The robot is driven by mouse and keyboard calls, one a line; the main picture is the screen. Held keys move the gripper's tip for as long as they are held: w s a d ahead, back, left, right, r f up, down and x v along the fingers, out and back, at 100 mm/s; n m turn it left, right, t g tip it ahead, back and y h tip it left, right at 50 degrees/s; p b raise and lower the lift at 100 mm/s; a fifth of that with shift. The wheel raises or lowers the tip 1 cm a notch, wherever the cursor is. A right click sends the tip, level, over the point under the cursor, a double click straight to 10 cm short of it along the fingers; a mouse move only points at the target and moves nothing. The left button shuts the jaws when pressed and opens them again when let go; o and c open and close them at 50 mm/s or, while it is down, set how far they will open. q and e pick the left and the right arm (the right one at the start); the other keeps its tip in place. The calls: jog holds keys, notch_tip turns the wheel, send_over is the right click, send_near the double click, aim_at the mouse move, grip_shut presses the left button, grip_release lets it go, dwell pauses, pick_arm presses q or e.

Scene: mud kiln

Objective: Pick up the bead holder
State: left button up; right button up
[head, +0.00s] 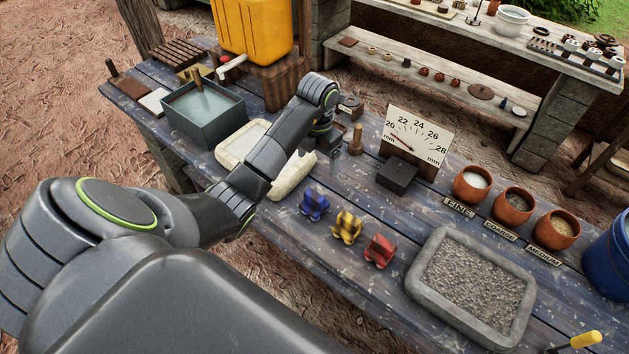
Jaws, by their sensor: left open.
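My left arm reaches over the blue worn table (290,225), and my left gripper (334,150) points down near its middle, open. A small upright wooden peg (356,140) stands just right of the gripper, apart from it as far as I can see. A small dark block with a round top (349,104) sits behind the gripper, partly hidden by my arm. I cannot tell for sure which of these is the bead holder. Three lumpy pieces, blue (315,204), yellow (348,226) and red (380,250), stand in a row nearer me. My right gripper is not visible.
A gauge board (418,135) stands behind a dark block (397,175). Three clay pots (513,205) and a gravel tray (470,290) are at the right. A pale basin (240,145), a water box (203,115) and a yellow container (252,25) are at the left.

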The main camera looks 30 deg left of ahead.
pick_arm(q)
jog(key=b, duration=1)
send_near(315, 194)
jog(key=f, duration=0.5)
jog(key=shift+w+d+f, duration=0.15)
jog(key=shift+w+f, duration=0.05)
jog(key=shift+f, duration=0.25)
jog(key=f, duration=0.1)
jog(key=f+p, duration=0.1)
jog(key=f, duration=0.2)
jog(key=shift+s, duration=0.35)
jog(key=shift+f, duration=0.35)
jog(key=shift+c, duration=0.3)
jog(key=c, duration=1.1)
jog(key=r, duration=0.5)
jog(key=shift+w+a, duration=0.1)
jog(key=shift+a, duration=0.1)
notch_tip(315, 194, up, 4)
jog(key=p, duration=0.3)
jog(key=shift+f, duration=0.2)
jog(key=shift+r+p, duration=0.75)
jog(key=shift+p, duration=0.1)
